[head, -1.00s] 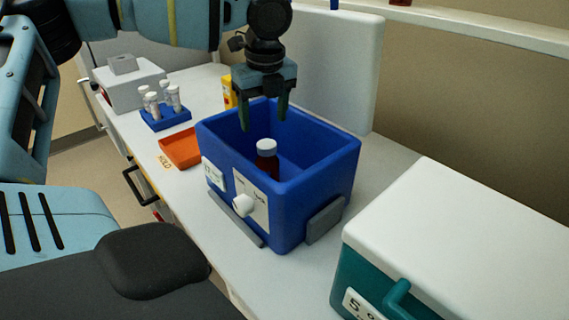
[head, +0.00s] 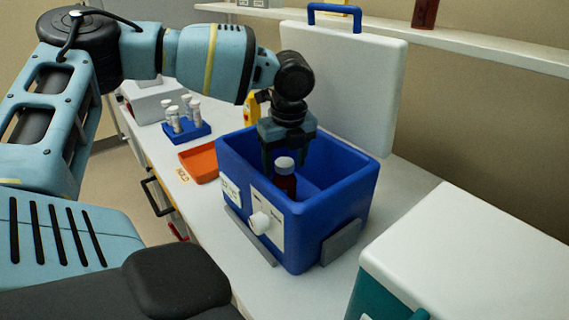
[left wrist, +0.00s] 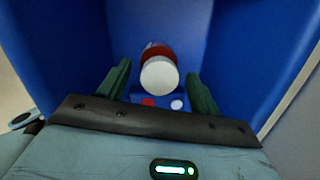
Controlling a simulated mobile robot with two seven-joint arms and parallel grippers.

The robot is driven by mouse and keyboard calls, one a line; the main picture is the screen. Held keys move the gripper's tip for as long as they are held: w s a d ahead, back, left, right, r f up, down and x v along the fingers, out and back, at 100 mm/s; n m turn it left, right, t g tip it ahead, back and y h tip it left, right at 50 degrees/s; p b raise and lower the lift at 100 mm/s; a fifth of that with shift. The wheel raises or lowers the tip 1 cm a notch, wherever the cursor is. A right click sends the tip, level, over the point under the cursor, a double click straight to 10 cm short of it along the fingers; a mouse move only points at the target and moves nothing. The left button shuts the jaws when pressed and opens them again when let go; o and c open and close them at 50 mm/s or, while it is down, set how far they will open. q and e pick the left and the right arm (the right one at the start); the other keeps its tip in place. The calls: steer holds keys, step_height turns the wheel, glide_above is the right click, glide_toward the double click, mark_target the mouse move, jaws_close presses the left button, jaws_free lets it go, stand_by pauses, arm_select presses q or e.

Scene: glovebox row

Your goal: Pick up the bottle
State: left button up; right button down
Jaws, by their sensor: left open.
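The bottle, dark red-brown with a white cap, stands inside the blue box in the head view (head: 285,180); its lower part is hidden by the box's front wall. In the left wrist view the bottle (left wrist: 158,73) shows cap-first, between the fingers in the picture and a little beyond their tips. The blue box (head: 318,222) is open, its white lid (head: 345,80) raised behind it. My left gripper (head: 287,160) is open and empty, pointing down into the box just behind the bottle in the head view; its fingers also show in the left wrist view (left wrist: 158,85). My right gripper is not in view.
The box walls stand close around the left gripper. An orange tray (head: 200,162) and a blue rack (head: 187,132) of white-capped vials lie to the left. A teal box with a white lid (head: 470,255) stands at the right. A shelf (head: 480,48) runs along the wall.

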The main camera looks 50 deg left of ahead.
arm_select(q)
steer(key=shift+a+f, duration=0.1)
steer(key=shift+f, duration=0.45)
jaws_close()
step_height(320, 180, up, 10)
steer(key=shift+r, duration=0.1)
stand_by(0.5)
